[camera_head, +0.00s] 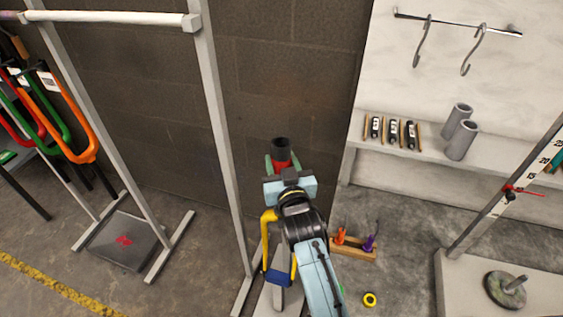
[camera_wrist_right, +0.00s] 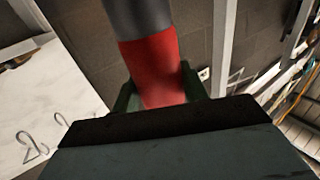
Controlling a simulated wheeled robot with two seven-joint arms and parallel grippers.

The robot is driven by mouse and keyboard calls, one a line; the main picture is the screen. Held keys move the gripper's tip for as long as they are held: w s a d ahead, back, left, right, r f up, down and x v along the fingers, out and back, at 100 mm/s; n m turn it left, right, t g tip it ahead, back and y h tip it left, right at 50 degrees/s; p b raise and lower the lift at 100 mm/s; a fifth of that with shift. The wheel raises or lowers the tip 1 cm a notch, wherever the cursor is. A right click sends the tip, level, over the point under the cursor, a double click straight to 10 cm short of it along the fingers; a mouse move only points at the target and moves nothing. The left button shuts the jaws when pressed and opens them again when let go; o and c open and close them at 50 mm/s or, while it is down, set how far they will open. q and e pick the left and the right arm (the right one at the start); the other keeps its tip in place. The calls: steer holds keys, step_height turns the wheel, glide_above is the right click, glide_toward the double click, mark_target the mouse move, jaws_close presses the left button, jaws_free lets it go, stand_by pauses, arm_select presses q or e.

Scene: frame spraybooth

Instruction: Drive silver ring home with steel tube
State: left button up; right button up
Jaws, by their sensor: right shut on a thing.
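My right gripper (camera_head: 282,166) is shut on a dark grey tube with a red sleeve, probably the steel tube (camera_head: 281,146). In the right wrist view the red sleeve (camera_wrist_right: 152,68) sits between the green fingers, and the grey part extends beyond it. A yellow fork-like part (camera_head: 267,236) shows beside and behind my right arm, near a blue block (camera_head: 279,277). My arm hides much of it. I cannot make out the silver ring in either view. My left gripper is not in view.
Two grey cylinders (camera_head: 462,141) and several small black items (camera_head: 393,133) stand on the wall shelf (camera_head: 420,161). A rack (camera_head: 205,90) with coloured forks (camera_head: 75,125) is at left.

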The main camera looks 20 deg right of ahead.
steer(key=shift+w+r+p, duration=0.1)
steer(key=shift+r+p, duration=2.8)
steer(key=shift+r, duration=0.35)
step_height(320, 180, up, 7)
steer(key=p, duration=0.7)
glide_above(281, 141)
steer(key=s, duration=0.2)
steer(key=shift+w+a, duration=0.2)
steer(key=shift+r+p, duration=0.85)
steer(key=shift+r, duration=1.65)
steer(key=shift+r, duration=0.1)
